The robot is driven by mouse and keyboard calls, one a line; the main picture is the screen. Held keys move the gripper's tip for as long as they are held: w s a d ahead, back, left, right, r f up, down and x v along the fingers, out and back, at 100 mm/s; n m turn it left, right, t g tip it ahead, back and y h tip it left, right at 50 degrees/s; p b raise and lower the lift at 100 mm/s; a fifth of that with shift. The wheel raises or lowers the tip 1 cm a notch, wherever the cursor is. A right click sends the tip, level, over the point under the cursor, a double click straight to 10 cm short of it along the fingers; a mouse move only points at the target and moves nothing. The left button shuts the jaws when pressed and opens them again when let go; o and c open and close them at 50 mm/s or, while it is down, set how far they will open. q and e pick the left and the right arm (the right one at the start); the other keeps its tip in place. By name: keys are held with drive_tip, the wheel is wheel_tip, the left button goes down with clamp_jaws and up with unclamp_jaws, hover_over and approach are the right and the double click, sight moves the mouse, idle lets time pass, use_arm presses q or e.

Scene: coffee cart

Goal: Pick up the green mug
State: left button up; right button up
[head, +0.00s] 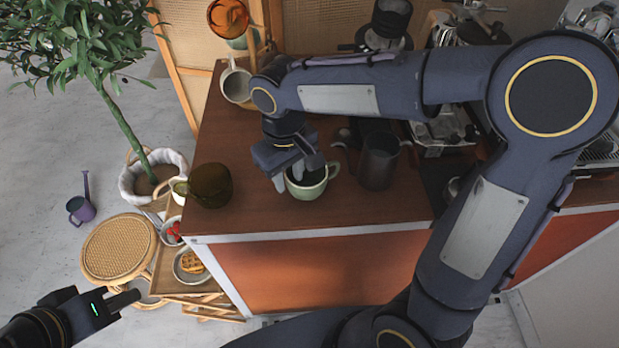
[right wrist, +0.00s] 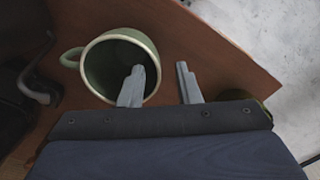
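The green mug (head: 306,184) stands upright on the brown cart top, with its handle to the right in the head view. In the right wrist view the mug (right wrist: 92,72) shows its open mouth and its handle at the left. My right gripper (head: 293,183) is at the mug, pointing down. Its fingers (right wrist: 161,84) are apart, one over the mug's opening and one outside the rim, with the mug wall between them. Whether they touch the wall I cannot tell. My left gripper (head: 124,304) is low at the left, away from the cart; its finger gap is not clear.
A dark pitcher (head: 378,162) stands right of the mug. A dark amber glass bowl (head: 210,186) is near the cart's left edge, and a white mug (head: 236,84) stands behind. A rattan stool (head: 119,248) and potted plant (head: 150,175) are left of the cart.

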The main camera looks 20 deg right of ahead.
sight(291, 188)
drive_tip(key=f, duration=0.3)
drive_tip(key=shift+d+f, duration=0.15)
drive_tip(key=shift+d, duration=0.05)
clamp_jaws()
